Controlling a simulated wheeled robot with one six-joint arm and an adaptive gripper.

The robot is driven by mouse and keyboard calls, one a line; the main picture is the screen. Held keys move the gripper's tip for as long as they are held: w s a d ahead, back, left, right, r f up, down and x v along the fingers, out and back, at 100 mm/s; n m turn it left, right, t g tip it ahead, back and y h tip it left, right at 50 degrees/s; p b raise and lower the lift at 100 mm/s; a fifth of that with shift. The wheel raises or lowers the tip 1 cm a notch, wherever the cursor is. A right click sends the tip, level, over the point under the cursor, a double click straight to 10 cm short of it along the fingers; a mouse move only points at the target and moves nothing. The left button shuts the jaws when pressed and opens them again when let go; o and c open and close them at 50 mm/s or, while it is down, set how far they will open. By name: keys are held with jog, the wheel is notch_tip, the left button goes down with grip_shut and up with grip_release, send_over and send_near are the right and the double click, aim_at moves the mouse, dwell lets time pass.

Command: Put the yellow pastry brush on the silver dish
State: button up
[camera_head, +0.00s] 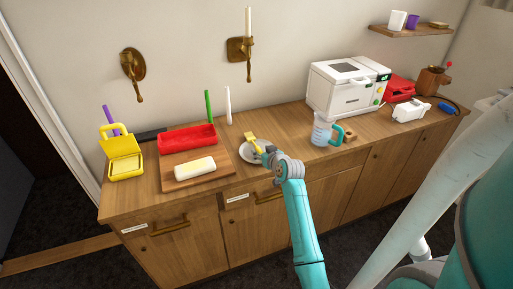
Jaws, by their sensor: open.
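The silver dish (245,156) is a pale round plate on the wooden counter, right of the cutting board. The yellow pastry brush (251,138) shows over the dish, slanting toward my gripper. Its lower end is close to my gripper's fingers, and I cannot tell whether it touches them or rests fully on the dish. My gripper (261,153) is open at the dish's right side, and it hides that part of the dish.
A wooden board (211,178) with a pale block (195,169) lies left of the dish. Behind are a red tray (188,139), green stick (209,105) and white stick (228,105). A blue jug (321,131) and white oven (347,90) stand right. A yellow box (124,159) stands left.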

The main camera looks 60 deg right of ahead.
jog(key=shift+w+d+f, duration=0.1)
jog(key=shift+w+d, duration=0.05)
jog(key=shift+w, duration=0.1)
grip_shut()
notch_tip(320, 180, up, 10)
jog(key=shift+s+f, duration=0.1)
jog(key=shift+f, duration=0.15)
jog(key=shift+m+h, duration=0.3)
jog(key=shift+h, duration=0.2)
jog(key=f, duration=0.6)
jog(key=s+a+f, duration=0.1)
jog(key=f, duration=0.2)
jog(key=shift+a+f, duration=0.1)
jog(key=shift+f, duration=0.1)
